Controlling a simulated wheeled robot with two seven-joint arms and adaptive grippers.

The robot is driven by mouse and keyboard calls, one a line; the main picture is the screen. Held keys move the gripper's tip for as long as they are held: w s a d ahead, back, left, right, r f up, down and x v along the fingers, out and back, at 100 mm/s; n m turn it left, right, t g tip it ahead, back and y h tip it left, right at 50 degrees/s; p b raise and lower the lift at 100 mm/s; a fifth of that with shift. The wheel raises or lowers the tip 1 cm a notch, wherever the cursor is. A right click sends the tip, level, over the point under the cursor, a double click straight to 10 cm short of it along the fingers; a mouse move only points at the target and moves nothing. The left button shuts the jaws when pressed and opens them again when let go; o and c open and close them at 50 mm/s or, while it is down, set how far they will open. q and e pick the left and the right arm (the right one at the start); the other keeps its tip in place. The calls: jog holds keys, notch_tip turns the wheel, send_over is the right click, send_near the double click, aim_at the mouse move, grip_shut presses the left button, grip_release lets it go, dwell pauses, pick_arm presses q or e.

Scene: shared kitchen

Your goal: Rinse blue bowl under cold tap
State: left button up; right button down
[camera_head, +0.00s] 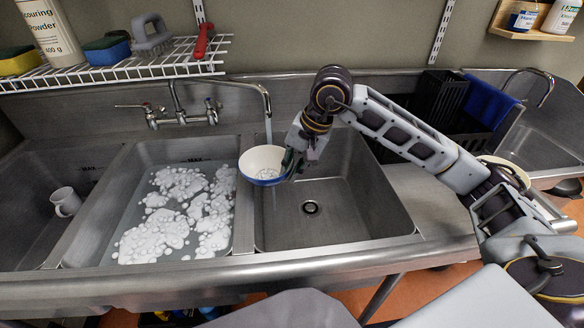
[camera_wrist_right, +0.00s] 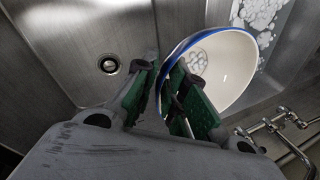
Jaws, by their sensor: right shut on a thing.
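The blue bowl (camera_head: 262,161), white inside with a blue outside, is held tilted above the right basin (camera_head: 340,214), near the divider to the middle basin. My right gripper (camera_head: 292,163) is shut on its rim; the green fingers pinch the wall in the right wrist view (camera_wrist_right: 172,95). The bowl (camera_wrist_right: 232,62) fills the right of that view, with some foam or bubbles inside. The tap (camera_head: 266,98) stands at the back, and water appears to run from its spout down toward the bowl. The tap's two handles (camera_head: 182,114) are behind the middle basin. My left gripper is not in view.
The middle basin (camera_head: 140,195) holds water with foam. A white mug (camera_head: 65,201) lies in the left basin. A wire shelf (camera_head: 130,68) with sponges, a brush and scouring powder hangs above. A dark rack (camera_head: 437,97) stands behind my right arm. The right basin floor is clear around its drain.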

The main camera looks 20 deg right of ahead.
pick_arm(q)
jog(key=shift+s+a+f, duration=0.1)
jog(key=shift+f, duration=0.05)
pick_arm(e)
jog(key=shift+w+r, duration=0.1)
jog(key=shift+w, duration=0.15)
